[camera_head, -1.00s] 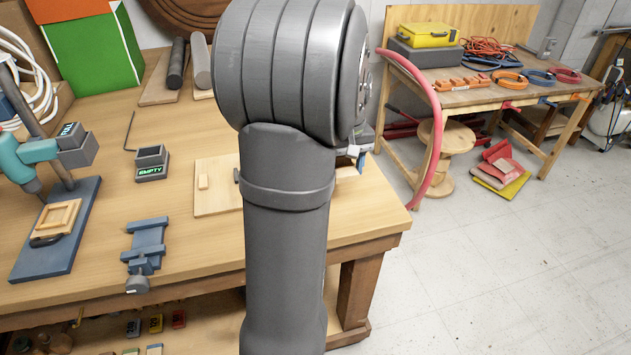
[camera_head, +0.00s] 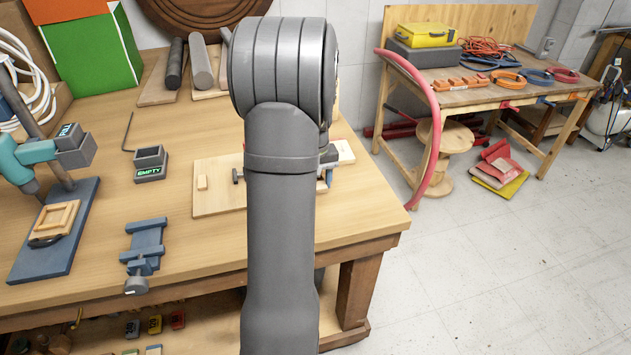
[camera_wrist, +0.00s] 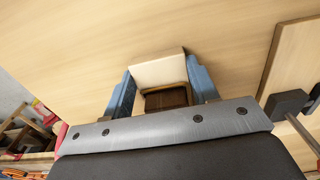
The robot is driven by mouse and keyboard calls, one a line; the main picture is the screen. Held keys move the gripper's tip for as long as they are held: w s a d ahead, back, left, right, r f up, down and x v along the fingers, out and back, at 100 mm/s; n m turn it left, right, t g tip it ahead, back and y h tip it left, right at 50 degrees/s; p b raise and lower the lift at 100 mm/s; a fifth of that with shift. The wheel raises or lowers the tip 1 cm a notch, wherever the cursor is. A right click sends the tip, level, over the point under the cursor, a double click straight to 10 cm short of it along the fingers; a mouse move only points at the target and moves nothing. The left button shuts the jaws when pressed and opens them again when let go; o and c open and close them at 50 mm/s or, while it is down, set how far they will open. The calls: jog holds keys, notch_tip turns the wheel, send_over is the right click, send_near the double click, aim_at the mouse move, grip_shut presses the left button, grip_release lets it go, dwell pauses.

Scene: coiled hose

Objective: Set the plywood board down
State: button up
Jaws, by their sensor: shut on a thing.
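My gripper (camera_wrist: 162,82) has two blue fingers, seen in the wrist view. It is shut on a small pale wooden piece, which I take to be the plywood board (camera_wrist: 158,68). A dark brown part shows just below the pale face, between the fingers. Bare tabletop lies beyond it; I cannot tell whether the board touches the table. In the head view my arm hides most of the gripper. A pale piece (camera_head: 345,151), perhaps the same board, shows just right of the arm.
A flat wooden base (camera_head: 215,200) with a small block lies left of my arm on the workbench (camera_head: 190,260). The wrist view shows a dark metal block with a rod (camera_wrist: 288,104) close on the right. A blue vise (camera_head: 145,245) and an "EMPTY" box (camera_head: 150,163) stand farther left.

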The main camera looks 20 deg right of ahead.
jog(key=shift+f, duration=0.1)
jog(key=o, duration=1)
notch_tip(320, 180, up, 12)
jog(key=shift+r, duration=0.1)
notch_tip(320, 180, down, 13)
jog(key=shift+r, duration=2.25)
